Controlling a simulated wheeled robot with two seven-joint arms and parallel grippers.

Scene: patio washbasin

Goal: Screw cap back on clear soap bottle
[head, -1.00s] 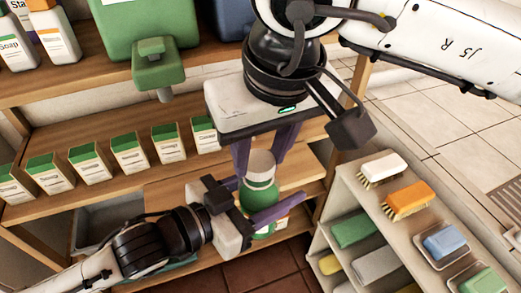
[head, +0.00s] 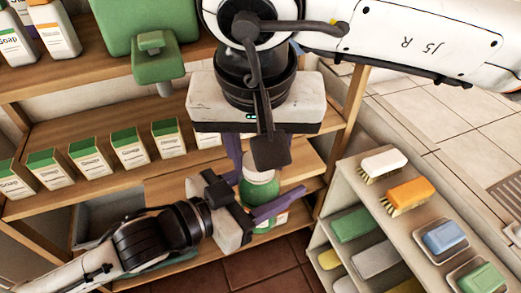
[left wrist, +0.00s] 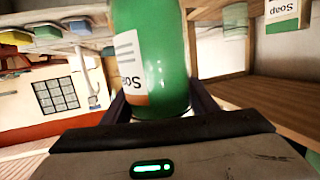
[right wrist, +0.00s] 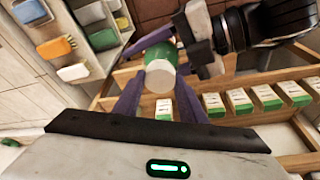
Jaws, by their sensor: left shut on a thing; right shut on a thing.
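The soap bottle (head: 254,191) looks green with a white label and stands about upright in the head view. It also fills the middle of the left wrist view (left wrist: 165,60). My left gripper (head: 252,201) is shut on its body from the left. A white cap (head: 262,161) sits at the bottle's top; it also shows in the right wrist view (right wrist: 160,82). My right gripper (head: 260,163) comes from above, its purple fingers shut on the cap's sides. The cap and bottle are in line. The thread is hidden, so I cannot tell how tight the cap sits.
A wooden shelf (head: 170,107) behind holds a row of green-topped soap boxes (head: 129,150). A green container with a tap (head: 157,62) stands above. At right, a rack (head: 395,235) carries brushes (head: 408,196) and soap dishes (head: 445,238), close to my grippers.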

